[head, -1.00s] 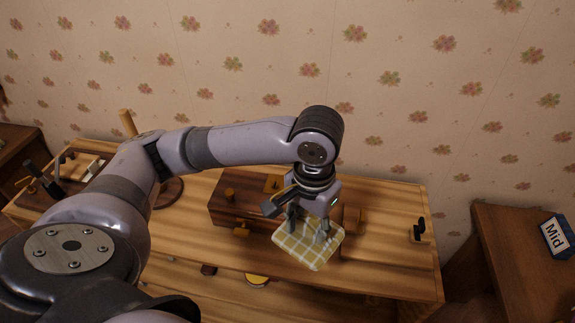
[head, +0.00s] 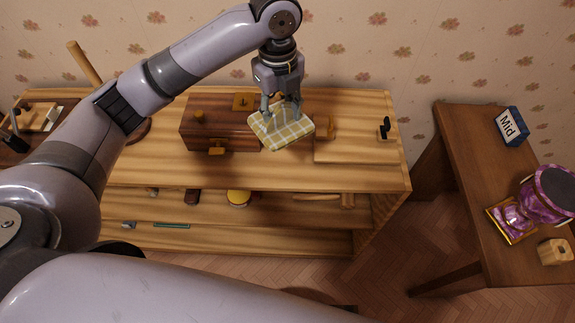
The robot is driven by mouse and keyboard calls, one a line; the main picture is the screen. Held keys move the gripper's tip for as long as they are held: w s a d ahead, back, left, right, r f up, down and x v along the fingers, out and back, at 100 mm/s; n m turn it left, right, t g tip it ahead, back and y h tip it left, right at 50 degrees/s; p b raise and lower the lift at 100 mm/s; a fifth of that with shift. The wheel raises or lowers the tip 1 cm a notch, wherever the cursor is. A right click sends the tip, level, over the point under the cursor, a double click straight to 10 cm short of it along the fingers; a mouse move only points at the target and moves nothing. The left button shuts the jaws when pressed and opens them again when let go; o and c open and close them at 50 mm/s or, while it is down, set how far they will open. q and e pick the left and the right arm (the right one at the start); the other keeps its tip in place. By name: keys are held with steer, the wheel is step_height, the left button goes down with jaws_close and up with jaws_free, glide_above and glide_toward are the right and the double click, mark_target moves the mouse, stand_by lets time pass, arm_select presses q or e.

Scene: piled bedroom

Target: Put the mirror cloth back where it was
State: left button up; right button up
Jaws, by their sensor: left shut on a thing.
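The mirror cloth (head: 283,134), a yellow-green and white checked square, is in the head view above the top of the wooden shelf unit (head: 345,175). My left gripper (head: 281,109) points down and is shut on the cloth, gripping it near its back part. The cloth stays spread out nearly flat and covers the right end of a dark brown wooden box (head: 200,140). I cannot tell whether the cloth touches the box. My right gripper is not in view.
A light wooden block (head: 325,127) and a small black item (head: 385,128) are right of the cloth. Lower shelves hold a round yellow-rimmed item (head: 238,198) and a mallet-like tool (head: 348,200). The right table (head: 475,165) bears a "Mid" sign (head: 511,126) and a purple round-topped object (head: 540,200).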

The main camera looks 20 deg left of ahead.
arm_select(q)
steer(key=m, duration=0.1)
steer(key=w+m, duration=0.1)
steer(key=m, duration=0.2)
steer(key=shift+w+d, duration=0.25)
steer(key=shift+w, duration=0.1)
steer(key=m, duration=0.2)
steer(key=shift+w+d+f+m, duration=0.1)
steer(key=shift+w+d+m, duration=0.05)
steer(key=shift+w+m, duration=0.25)
step_height(320, 180, down, 19)
steer(key=p, duration=0.2)
steer(key=shift+f+p, duration=0.15)
steer(key=shift+p, duration=0.25)
steer(key=shift+f, duration=0.3)
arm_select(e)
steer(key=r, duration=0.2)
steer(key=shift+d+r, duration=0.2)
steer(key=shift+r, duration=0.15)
arm_select(q)
steer(key=shift+f, duration=0.1)
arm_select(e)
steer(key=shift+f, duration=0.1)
arm_select(q)
steer(key=o, duration=1.4)
steer(key=shift+o, duration=0.2)
